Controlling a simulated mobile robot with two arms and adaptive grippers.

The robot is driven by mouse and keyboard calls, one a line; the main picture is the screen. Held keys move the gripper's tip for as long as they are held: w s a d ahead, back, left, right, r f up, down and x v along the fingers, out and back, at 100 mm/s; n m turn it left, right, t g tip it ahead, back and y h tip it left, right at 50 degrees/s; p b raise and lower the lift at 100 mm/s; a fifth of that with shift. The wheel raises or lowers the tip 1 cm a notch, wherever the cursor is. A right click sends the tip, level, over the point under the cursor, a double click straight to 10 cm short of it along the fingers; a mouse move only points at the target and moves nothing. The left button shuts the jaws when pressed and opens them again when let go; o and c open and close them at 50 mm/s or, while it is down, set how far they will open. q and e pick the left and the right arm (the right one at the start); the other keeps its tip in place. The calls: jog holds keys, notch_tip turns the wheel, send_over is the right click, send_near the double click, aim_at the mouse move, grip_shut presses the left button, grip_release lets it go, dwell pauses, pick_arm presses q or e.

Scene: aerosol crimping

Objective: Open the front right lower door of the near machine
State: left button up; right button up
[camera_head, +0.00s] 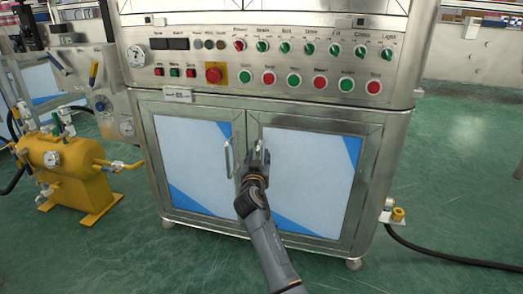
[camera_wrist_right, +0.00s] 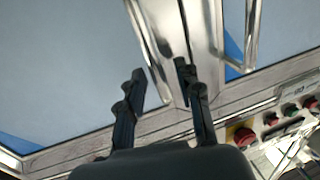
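The near machine's front right lower door (camera_head: 348,219) is closed, with a metal frame and a blue-and-white panel. It also shows in the right wrist view (camera_wrist_right: 60,70), where the picture is upside down. Its upright bar handle (camera_wrist_right: 148,42) is on the edge near the middle seam; in the head view my gripper hides most of it. My right gripper (camera_head: 258,158) is in front of this handle. In the wrist view its two black fingers (camera_wrist_right: 160,72) are apart, with the handle bar between them; contact cannot be told. My left gripper is not in view.
The closed left lower door (camera_head: 190,125) has its own handle (camera_head: 228,158) close by. A control panel (camera_head: 220,50) with buttons and knobs is above the doors. A yellow tank (camera_head: 65,165) stands left. A black hose (camera_head: 440,255) lies right. The green floor in front is clear.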

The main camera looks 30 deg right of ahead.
jog(key=shift+w+d, duration=0.1)
jog(key=shift+w, duration=0.1)
grip_shut()
dwell(0.3)
